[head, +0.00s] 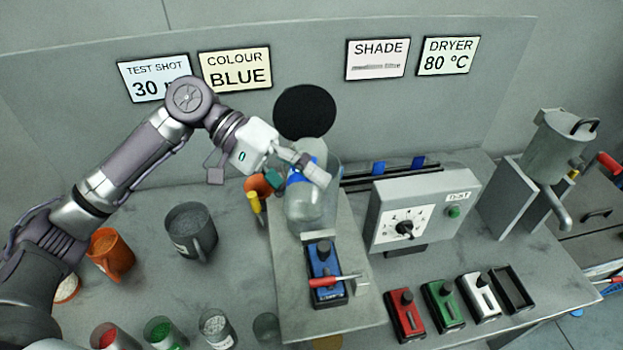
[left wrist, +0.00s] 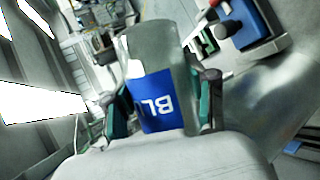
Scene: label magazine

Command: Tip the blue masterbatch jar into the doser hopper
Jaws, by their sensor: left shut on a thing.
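My left gripper (head: 303,167) is shut on the blue masterbatch jar (head: 297,177), at the clear doser hopper (head: 333,180). In the left wrist view the jar (left wrist: 155,55) is a clear cylinder with a blue label reading "BL", between the two fingers of the gripper (left wrist: 163,105). The jar looks tilted. It overlaps the hopper in the head view, so I cannot tell whether its mouth is inside the rim or whether pellets flow. A blue slide block (head: 322,262) with a red handle sits in front of the hopper. My right gripper is not in view.
A black disc (head: 304,112) stands behind the hopper. A dial box (head: 424,212) is to its right, with red (head: 404,316), green and white blocks in front. A grey jug (head: 191,232), an orange mug (head: 110,254) and several cups stand left. A metal vessel (head: 556,146) is far right.

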